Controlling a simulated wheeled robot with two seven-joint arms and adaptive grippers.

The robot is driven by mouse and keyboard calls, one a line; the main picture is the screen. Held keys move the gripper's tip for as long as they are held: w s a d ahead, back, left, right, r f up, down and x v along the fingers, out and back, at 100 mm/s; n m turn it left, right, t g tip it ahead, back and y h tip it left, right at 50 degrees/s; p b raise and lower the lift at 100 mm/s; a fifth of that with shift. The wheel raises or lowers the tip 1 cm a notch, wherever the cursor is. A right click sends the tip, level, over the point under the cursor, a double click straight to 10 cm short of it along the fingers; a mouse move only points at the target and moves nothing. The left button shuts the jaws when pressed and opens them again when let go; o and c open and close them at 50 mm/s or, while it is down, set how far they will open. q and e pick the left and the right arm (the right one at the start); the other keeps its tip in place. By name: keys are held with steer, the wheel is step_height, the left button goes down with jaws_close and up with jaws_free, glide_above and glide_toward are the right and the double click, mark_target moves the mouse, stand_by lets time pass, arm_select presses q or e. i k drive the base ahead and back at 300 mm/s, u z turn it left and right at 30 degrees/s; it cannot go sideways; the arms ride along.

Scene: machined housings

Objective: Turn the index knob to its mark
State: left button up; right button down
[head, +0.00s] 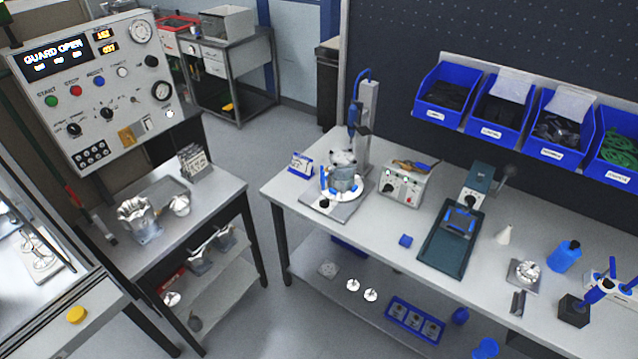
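No label reading "index" is legible, so I cannot tell for sure which knob is the index knob. On the workbench, a flat grey fixture (345,205) carries a metal housing (345,178) on a round white plate, and a small dark knob (324,203) sits on its front left part. The control panel (60,100) at the upper left has several black knobs, among them a lower left knob (74,129), a middle knob (106,112) and an upper right knob (151,60). Their marks are too small to read. Neither of my grippers is in view.
The panel display (57,52) reads "GUARD OPEN". A grey box (405,188) and a dark green press-like device (460,225) stand right of the fixture. Blue bins (447,92) hang behind. A side table (228,190) holds metal housings. Floor between the tables is clear.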

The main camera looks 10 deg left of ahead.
mark_target(324, 203)
steer(key=u, duration=0.05)
steer(key=i, duration=0.1)
steer(key=z, duration=0.05)
steer(key=k, duration=0.45)
steer(key=u, duration=0.85)
steer(key=i, duration=1.6)
steer(key=z, duration=0.65)
